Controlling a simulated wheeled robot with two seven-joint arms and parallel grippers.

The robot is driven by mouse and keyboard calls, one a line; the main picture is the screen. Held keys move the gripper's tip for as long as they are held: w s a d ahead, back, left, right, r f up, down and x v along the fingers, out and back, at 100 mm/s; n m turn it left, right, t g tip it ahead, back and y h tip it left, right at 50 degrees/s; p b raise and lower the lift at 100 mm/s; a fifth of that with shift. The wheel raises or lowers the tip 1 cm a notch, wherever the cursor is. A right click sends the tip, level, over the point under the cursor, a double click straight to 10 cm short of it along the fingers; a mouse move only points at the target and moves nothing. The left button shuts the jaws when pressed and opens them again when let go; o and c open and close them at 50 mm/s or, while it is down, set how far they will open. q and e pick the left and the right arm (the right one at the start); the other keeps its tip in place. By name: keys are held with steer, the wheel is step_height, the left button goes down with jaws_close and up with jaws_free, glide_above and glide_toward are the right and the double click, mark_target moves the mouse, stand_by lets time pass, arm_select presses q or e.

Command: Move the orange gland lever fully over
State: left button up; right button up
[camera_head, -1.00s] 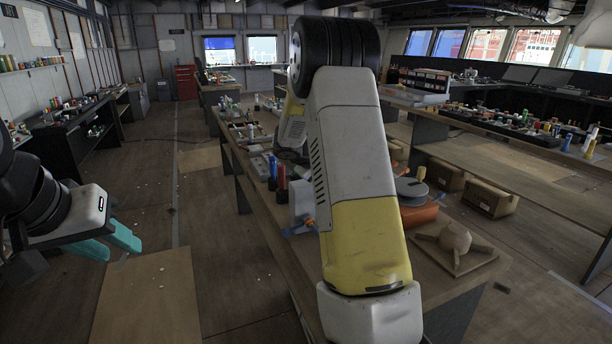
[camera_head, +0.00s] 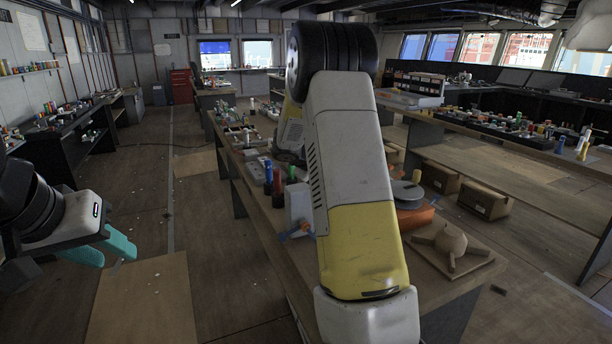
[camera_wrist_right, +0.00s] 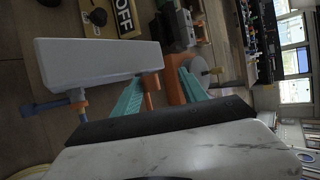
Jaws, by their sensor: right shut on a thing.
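A pale box-shaped fitting (camera_head: 299,203) stands at the near left edge of the long bench. A small orange part (camera_head: 304,228) and a blue part (camera_head: 286,236) show at its lower front. In the right wrist view the pale box (camera_wrist_right: 95,72) lies left of my right gripper (camera_wrist_right: 166,76). The orange lever (camera_wrist_right: 150,97) is between its teal fingers, which are shut on it. In the head view my right arm hides that gripper and much of the fitting. My left gripper (camera_head: 119,256) is open and empty over the floor at left.
Blue and green bottles (camera_head: 277,180) stand on the bench behind the fitting. A grey disc on an orange block (camera_head: 415,215) and a wooden piece with arms (camera_head: 450,243) lie to the right.

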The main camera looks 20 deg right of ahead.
stand_by(0.4)
steer(key=shift+s+a+r, duration=0.1)
steer(key=shift+a, duration=0.05)
steer(key=v, duration=0.7)
steer(key=shift+a, duration=0.15)
steer(key=shift+s+r, duration=0.1)
